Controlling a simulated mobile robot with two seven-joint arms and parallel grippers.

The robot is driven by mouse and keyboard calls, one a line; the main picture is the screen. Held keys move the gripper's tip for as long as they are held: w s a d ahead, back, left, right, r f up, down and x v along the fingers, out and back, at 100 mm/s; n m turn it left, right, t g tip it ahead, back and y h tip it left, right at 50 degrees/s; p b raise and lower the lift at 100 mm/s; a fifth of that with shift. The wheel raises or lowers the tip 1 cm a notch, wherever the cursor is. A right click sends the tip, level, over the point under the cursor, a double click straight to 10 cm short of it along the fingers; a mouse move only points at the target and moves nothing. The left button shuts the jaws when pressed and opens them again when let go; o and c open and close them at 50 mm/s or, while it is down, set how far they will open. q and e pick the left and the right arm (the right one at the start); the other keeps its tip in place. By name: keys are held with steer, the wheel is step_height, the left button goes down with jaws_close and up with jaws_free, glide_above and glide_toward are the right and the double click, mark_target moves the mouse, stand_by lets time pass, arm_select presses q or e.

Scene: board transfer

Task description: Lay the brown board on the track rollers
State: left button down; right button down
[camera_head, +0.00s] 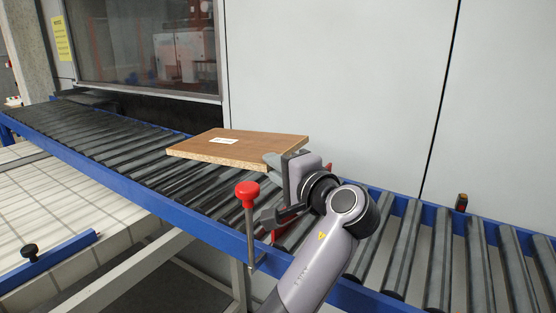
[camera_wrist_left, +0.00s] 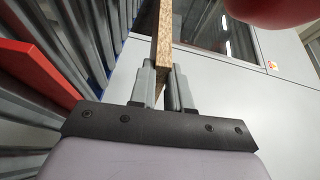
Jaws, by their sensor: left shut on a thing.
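The brown board (camera_head: 250,144) has a white label on its top and a raw chipboard edge. It looks roughly level and appears held above the track rollers (camera_head: 190,180); the gap beneath it is hard to judge. My left gripper (camera_head: 278,168) is shut on the board's near right corner. In the left wrist view the board (camera_wrist_left: 163,38) shows edge-on between the two fingers of my left gripper (camera_wrist_left: 164,85). The rollers also show at the left of that view (camera_wrist_left: 50,40). My right gripper is in neither view.
A blue rail (camera_head: 140,190) edges the roller track. A red-knobbed post (camera_head: 248,192) stands at the near rail, close to my left arm. A grey wall (camera_head: 340,90) and a window (camera_head: 148,45) stand behind. A white gridded surface (camera_head: 60,205) lies at the left.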

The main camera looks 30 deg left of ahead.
arm_select(q)
step_height(320, 180, down, 6)
steer(key=shift+b, duration=1.25)
steer(key=shift+f, duration=0.25)
steer(key=c, duration=1.1)
jaws_free()
steer(key=shift+o, duration=0.7)
steer(key=shift+f, duration=0.2)
